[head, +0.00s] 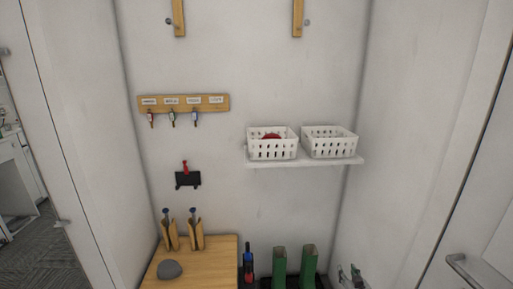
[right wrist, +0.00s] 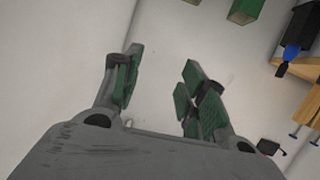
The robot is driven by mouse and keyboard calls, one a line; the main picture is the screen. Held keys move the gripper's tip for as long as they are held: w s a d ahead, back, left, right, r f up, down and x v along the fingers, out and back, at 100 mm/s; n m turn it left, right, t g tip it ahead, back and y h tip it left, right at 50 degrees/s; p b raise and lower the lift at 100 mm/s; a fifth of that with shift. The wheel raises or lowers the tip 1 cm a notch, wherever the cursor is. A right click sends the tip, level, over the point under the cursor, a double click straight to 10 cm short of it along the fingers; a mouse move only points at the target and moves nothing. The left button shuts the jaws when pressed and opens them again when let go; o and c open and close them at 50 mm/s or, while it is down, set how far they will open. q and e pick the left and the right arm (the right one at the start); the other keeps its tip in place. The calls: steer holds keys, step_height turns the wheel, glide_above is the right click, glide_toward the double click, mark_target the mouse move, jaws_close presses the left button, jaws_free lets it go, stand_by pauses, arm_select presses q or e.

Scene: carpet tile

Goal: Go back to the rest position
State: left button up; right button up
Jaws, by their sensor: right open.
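My right gripper (head: 351,274) shows at the bottom edge of the head view, right of the green boots, partly cut off by the frame. In the right wrist view its two green-padded fingers (right wrist: 162,80) stand apart with nothing between them. It is open and empty, with plain pale wall behind it. My left gripper is in neither view.
A white shelf (head: 305,162) holds two white baskets, the left one (head: 272,149) with something red inside. A key rack (head: 184,103) hangs at left. A door handle (head: 480,270) is at right.

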steer(key=s+a+f+n+g, duration=0.1)
steer(key=s+a+f+g, duration=0.15)
steer(key=s+f, duration=1.05)
steer(key=s+a+f+g, duration=0.1)
steer(key=s+f+g, duration=0.3)
steer(key=s+f, duration=0.95)
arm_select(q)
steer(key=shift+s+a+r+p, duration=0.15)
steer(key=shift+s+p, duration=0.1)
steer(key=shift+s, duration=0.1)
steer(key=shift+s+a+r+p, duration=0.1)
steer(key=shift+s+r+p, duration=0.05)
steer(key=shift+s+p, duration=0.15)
arm_select(e)
steer(key=s+a+f+g, duration=0.1)
steer(key=s+f, duration=0.3)
steer(key=s, duration=0.7)
steer(key=s+a+f+n+g, duration=0.1)
steer(key=s+f+g, duration=0.2)
steer(key=s, duration=0.8)
steer(key=s+a+f+g, duration=0.1)
steer(key=s+f, duration=0.4)
steer(key=s, duration=0.7)
steer(key=shift+f+g, duration=0.35)
steer(key=shift+g, duration=0.4)
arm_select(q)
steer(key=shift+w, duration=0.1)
arm_select(e)
steer(key=shift+w, duration=0.1)
